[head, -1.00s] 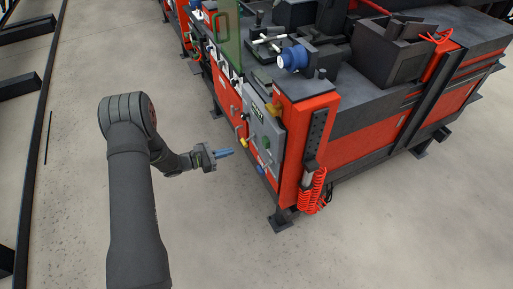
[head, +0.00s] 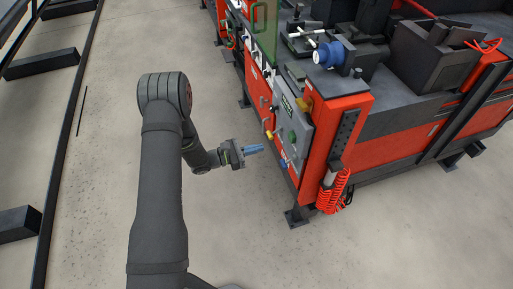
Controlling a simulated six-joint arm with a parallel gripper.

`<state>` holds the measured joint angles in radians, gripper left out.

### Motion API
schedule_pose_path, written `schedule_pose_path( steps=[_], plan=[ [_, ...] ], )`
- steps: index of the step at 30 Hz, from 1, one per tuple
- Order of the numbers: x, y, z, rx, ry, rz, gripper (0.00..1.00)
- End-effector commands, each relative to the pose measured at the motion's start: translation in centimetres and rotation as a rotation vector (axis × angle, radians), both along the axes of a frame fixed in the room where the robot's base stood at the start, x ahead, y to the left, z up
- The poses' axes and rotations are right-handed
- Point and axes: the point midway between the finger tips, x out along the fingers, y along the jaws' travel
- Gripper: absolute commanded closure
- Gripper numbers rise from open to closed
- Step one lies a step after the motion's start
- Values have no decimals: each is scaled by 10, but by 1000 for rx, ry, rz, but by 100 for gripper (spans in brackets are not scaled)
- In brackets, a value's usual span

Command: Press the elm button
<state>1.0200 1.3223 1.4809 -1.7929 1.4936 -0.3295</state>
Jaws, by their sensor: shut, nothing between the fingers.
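The grey control panel (head: 289,113) is on the end of the red machine. It carries a green button (head: 292,136), a yellow control (head: 269,134) on its left edge and a blue control (head: 284,163) near its bottom. A small green label or display sits near its top. The lettering is too small to read, so I cannot tell which control is the elm button. My gripper (head: 260,148) has blue fingers, shut and empty. It points right toward the lower panel and appears a short gap away from it, touching nothing.
A yellow-orange part (head: 304,104) sits at the panel's upper right. A red coiled hose (head: 335,192) hangs at the machine's corner. A green transparent guard (head: 265,30) stands above the panel's left. The concrete floor around my arm is clear.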

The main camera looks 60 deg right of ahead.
Motion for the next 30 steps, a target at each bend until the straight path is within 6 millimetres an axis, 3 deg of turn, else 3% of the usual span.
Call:
schedule_pose_path(
  steps=[12,18,30],
  plan=[
    [-62,-60,0,-1,-1,-4,100],
    [-74,-73,0,1,0,-1,100],
    [-76,-76,0,1,1,0,100]
  ],
)
